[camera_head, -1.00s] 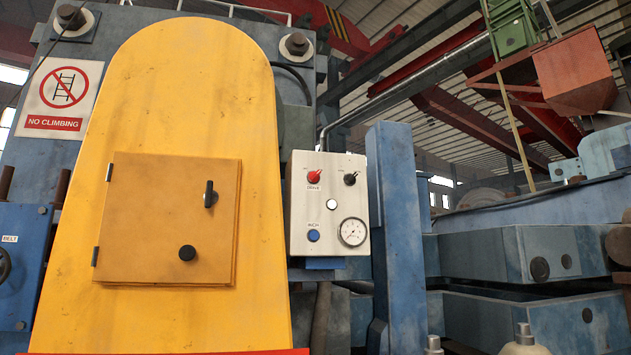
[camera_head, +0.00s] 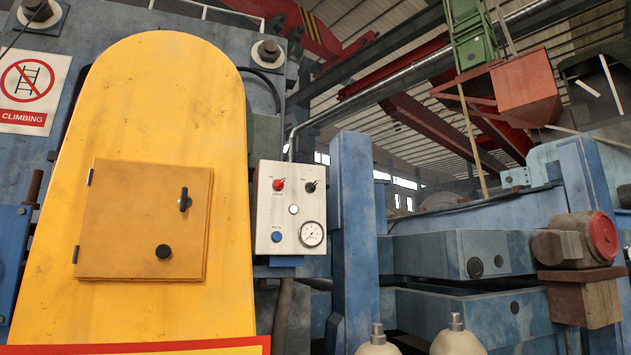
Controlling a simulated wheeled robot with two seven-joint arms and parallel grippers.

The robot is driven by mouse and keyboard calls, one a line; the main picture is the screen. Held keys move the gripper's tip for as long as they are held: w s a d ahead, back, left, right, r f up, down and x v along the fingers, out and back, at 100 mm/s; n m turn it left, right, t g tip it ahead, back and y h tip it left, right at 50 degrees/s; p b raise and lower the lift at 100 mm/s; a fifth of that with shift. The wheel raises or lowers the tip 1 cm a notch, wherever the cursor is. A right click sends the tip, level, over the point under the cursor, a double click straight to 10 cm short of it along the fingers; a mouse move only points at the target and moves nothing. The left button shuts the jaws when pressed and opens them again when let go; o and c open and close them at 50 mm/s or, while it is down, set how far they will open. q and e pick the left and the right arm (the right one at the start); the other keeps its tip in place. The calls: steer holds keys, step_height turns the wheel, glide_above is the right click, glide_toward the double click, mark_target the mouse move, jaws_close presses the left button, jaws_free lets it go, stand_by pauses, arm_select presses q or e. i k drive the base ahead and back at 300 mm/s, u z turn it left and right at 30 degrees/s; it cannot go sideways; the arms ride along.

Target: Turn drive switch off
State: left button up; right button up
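A light grey control box (camera_head: 265,222) is mounted to the right of the yellow cover. It carries a red rotary switch (camera_head: 279,184) at its upper left, with small lettering under it that seems to read DRIVE. A black rotary switch (camera_head: 311,186) sits at its upper right. Below them are a white button (camera_head: 294,210), a blue button (camera_head: 276,237) and a round gauge (camera_head: 311,234). The red switch's handle appears tilted up to the right. Neither of my grippers is in view.
A tall yellow cover (camera_head: 170,95) with a closed hatch door (camera_head: 130,220) stands left of the box. A blue post (camera_head: 355,230) stands right of it. Two pale rounded parts with metal tips (camera_head: 460,338) show at the bottom. A red-edged sign (camera_head: 150,348) lies low in front.

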mark_target(278, 184)
steer(key=z, duration=0.4)
steer(key=k, duration=0.95)
steer(key=z, duration=1.1)
steer(key=i, duration=1.7)
steer(key=u, duration=1)
steer(key=i, duration=0.65)
steer(key=u, duration=0.65)
